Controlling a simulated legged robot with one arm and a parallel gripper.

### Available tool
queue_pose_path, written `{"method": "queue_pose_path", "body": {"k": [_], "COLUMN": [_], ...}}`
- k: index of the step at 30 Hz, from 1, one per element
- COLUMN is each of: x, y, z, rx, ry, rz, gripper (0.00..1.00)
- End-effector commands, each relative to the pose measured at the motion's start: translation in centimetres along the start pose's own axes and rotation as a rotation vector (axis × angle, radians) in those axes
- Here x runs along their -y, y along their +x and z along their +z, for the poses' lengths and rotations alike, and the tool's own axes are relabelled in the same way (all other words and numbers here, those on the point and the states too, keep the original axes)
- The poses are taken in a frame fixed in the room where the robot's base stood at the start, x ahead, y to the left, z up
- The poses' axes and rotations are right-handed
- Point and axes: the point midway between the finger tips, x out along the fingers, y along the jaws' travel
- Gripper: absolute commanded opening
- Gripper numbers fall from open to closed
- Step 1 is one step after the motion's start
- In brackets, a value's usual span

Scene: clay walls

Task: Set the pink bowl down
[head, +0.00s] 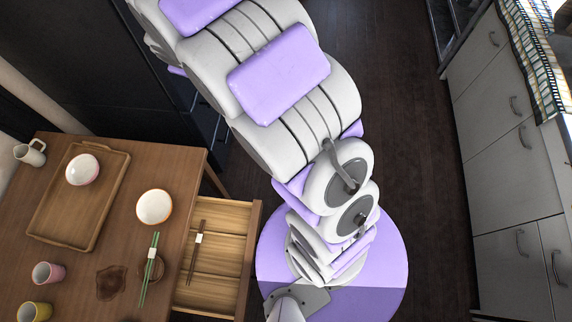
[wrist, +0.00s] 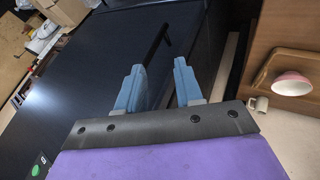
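The pink bowl (head: 82,170) stands upright on the wooden tray (head: 45,218), at the tray's far end on the table. It looks white inside with a pinkish rim. In the wrist view the pink bowl (wrist: 293,86) is at the right edge, on the tray (wrist: 262,76), well apart from my fingers. My gripper (wrist: 159,72) is open, with nothing between its blue fingers. It points at a dark panel with a black bar handle (wrist: 155,45). In the head view my arm runs out of the top left, and the gripper is out of frame.
The table (head: 125,170) also holds a white mug (head: 30,153), an orange-rimmed bowl (head: 154,207), a pink cup (head: 48,273), a yellow cup (head: 35,311) and green chopsticks (head: 149,268). An open drawer (head: 222,245) juts from its right side. Cabinets (head: 510,150) line the right; dark floor lies between.

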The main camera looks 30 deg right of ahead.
Motion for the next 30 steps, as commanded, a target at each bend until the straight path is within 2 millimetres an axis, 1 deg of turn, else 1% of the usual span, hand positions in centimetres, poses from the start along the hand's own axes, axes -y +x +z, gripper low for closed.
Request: {"method": "queue_pose_path", "body": {"k": [1, 3, 5, 6, 8, 9, 10, 12, 14, 15, 17, 18, 21, 24, 27, 30], "x": [-0.8, -1.3, -1.2, -1.0, -0.5, 0.0, 0.5, 2.0, 3.3, 4.4, 6.2, 7.5, 10.8, 13.7, 15.8, 16.9], "y": [-2.2, -4.8, -7.1, -8.6, -11.0, -12.5, -13.7, -16.4, -18.7, -20.3, -22.6, -24.0, -27.5, -30.3, -32.2, -33.3], "z": [1.7, 4.2, 6.6, 8.1, 10.1, 11.5, 12.5, 14.9, 16.7, 17.9, 19.6, 20.6, 22.7, 24.3, 25.3, 25.8], "rx": [0.045, 0.114, 0.177, 0.216, 0.269, 0.307, 0.333, 0.396, 0.444, 0.48, 0.528, 0.558, 0.628, 0.685, 0.724, 0.745], "ry": [0.052, 0.124, 0.186, 0.227, 0.287, 0.327, 0.355, 0.423, 0.477, 0.51, 0.559, 0.59, 0.657, 0.701, 0.729, 0.744], "rz": [0.009, 0.011, 0.005, -0.002, -0.014, -0.026, -0.036, -0.065, -0.092, -0.114, -0.149, -0.174, -0.241, -0.302, -0.347, -0.372], "gripper": [0.36, 0.36, 0.36, 0.36, 0.36, 0.36, 0.36, 0.36, 0.36, 0.36, 0.36, 0.36, 0.36, 0.36, 0.36, 0.36]}}
